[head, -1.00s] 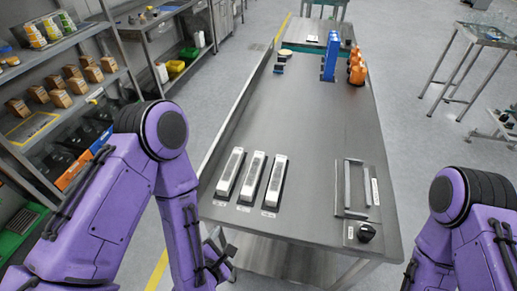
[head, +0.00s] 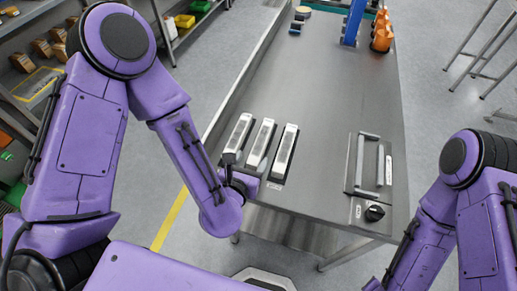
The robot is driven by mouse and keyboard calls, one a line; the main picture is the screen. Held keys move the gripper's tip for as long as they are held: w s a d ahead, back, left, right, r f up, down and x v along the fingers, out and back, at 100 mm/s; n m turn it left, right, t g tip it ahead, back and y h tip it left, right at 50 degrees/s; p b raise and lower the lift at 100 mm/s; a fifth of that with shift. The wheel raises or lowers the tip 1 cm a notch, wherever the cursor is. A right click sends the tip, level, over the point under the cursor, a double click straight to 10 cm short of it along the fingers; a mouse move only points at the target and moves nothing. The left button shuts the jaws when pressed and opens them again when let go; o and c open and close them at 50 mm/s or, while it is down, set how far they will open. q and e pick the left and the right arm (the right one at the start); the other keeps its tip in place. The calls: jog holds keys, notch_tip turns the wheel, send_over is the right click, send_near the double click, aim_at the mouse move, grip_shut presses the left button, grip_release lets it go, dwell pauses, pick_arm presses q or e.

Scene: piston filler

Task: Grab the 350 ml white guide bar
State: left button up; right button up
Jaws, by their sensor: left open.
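Three white guide bars lie side by side in dark holders on the near left part of the steel table: the left bar (head: 238,134), the middle bar (head: 262,141) and the right bar (head: 284,150). Small labels sit at their near ends, too small to read, so I cannot tell which is the 350 ml one. My left gripper (head: 240,178) is open and empty at the table's near left edge, by the near ends of the left and middle bars. My forearm partly hides it.
A metal frame with handles (head: 367,163) and a black knob (head: 375,213) are on the table's right side. Orange parts (head: 382,34) and a blue stand (head: 353,22) stand at the far end. The middle of the table (head: 315,85) is clear.

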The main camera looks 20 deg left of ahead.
aim_at(259, 146)
pick_arm(q)
jog(key=shift+w+d+f, duration=0.2)
jog(key=shift+w+f, duration=0.05)
jog(key=shift+w, duration=0.2)
jog(key=b+x, duration=0.2)
jog(key=b, duration=0.1)
jog(key=shift+f, duration=0.2)
jog(key=shift+w+a+r, duration=0.15)
jog(key=shift+w, duration=1.35)
jog(key=shift+f, duration=0.25)
pick_arm(e)
notch_tip(259, 146, down, 4)
jog(key=shift+w+d+r, duration=0.1)
jog(key=shift+d+r, duration=0.05)
jog(key=shift+r, duration=0.1)
pick_arm(q)
jog(key=c, duration=1.2)
